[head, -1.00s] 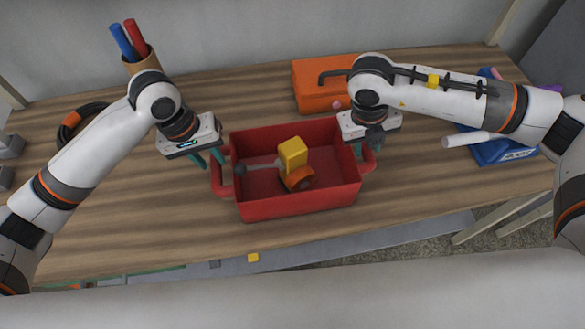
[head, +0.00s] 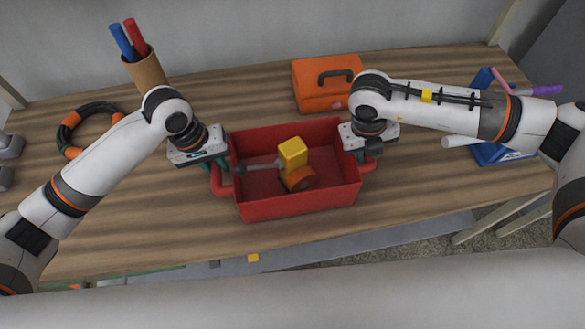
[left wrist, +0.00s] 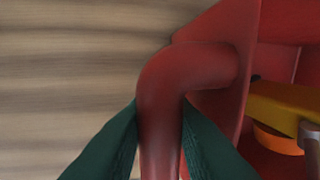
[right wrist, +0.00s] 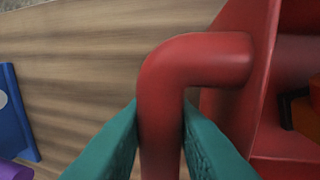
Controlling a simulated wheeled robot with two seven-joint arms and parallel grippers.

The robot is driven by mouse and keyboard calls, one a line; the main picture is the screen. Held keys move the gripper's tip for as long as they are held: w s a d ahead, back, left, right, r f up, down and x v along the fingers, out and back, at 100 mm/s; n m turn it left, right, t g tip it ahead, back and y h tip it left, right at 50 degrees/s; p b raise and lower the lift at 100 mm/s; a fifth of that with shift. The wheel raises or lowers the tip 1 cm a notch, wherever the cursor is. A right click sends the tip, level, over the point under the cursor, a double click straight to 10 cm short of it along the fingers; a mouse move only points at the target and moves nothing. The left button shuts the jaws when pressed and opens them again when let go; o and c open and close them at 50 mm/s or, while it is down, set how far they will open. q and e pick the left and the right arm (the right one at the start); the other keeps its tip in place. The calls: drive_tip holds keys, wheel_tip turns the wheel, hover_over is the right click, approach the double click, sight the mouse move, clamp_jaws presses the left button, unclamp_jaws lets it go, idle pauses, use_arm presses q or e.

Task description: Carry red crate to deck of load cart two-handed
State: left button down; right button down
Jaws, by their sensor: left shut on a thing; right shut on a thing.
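The red crate (head: 300,203) rests on the wooden table near its front edge. It holds a yellow block (head: 292,153), an orange round piece (head: 299,179) and a grey-handled tool (head: 258,167). My left gripper (head: 213,172) is shut on the crate's left handle, whose red bar (left wrist: 160,120) runs between the green fingers in the left wrist view. My right gripper (head: 362,158) is shut on the right handle, and its bar (right wrist: 160,115) lies between the fingers in the right wrist view. I cannot make out the load cart in any view.
An orange toolbox (head: 322,98) stands behind the crate. A cup with blue and red markers (head: 147,73) and a black-orange ring (head: 75,128) are at the left. The table in front of the crate is narrow.

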use_arm(q)
drive_tip(key=shift+r, duration=0.2)
use_arm(e)
drive_tip(key=shift+r, duration=0.2)
